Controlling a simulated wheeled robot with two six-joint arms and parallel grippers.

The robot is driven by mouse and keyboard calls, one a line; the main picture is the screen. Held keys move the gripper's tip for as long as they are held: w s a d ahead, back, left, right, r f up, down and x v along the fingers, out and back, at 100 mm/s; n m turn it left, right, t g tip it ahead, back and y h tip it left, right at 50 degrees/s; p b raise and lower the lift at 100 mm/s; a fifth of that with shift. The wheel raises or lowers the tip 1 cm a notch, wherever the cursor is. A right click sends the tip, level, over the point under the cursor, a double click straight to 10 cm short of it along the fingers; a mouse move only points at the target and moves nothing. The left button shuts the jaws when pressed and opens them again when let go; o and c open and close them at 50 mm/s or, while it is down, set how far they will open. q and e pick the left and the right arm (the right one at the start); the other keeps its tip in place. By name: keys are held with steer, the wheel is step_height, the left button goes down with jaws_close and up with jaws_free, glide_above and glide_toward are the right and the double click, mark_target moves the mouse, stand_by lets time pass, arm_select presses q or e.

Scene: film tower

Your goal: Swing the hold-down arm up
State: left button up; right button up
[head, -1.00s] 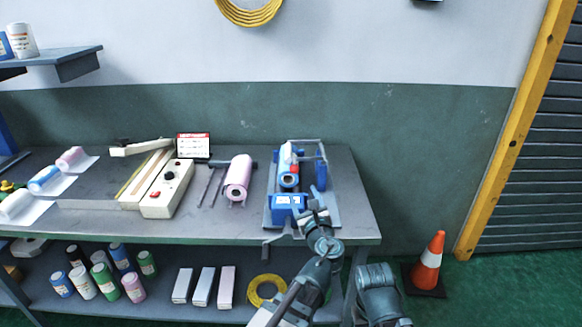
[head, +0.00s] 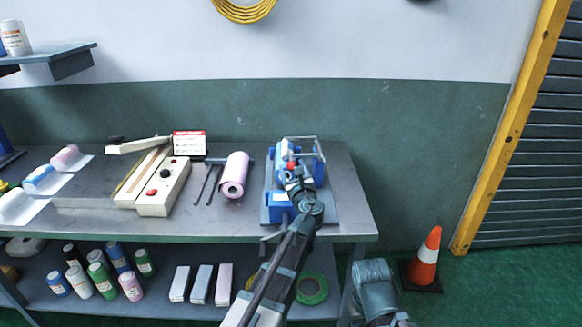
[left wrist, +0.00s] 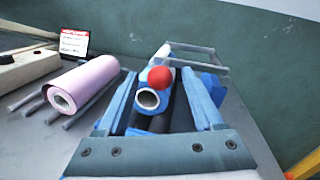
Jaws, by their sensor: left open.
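The blue film stand (head: 278,207) is at the right end of the bench. A blue film roll lies in it, and its open end (left wrist: 148,98) shows in the left wrist view. A red ball knob (left wrist: 160,77) sits just above the roll, and a thin grey bar frame (head: 300,138) rises behind. Which part is the hold-down arm is not clear. My left gripper (head: 291,178) is open over the stand's front half and hides part of it. In the left wrist view its fingers (left wrist: 160,108) are spread, with the knob beyond them and no visible grip.
A pink roll (head: 234,175) lies left of the stand, beside a cream sealer (head: 164,188) and a red-and-white sign (head: 189,143). The lower shelf holds bottles, boxes and a green tape ring (head: 311,289). An orange cone (head: 426,258) stands right of the bench.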

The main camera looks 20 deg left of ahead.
arm_select(q)
steer(key=shift+x, duration=0.8)
jaws_close()
stand_by(1.0)
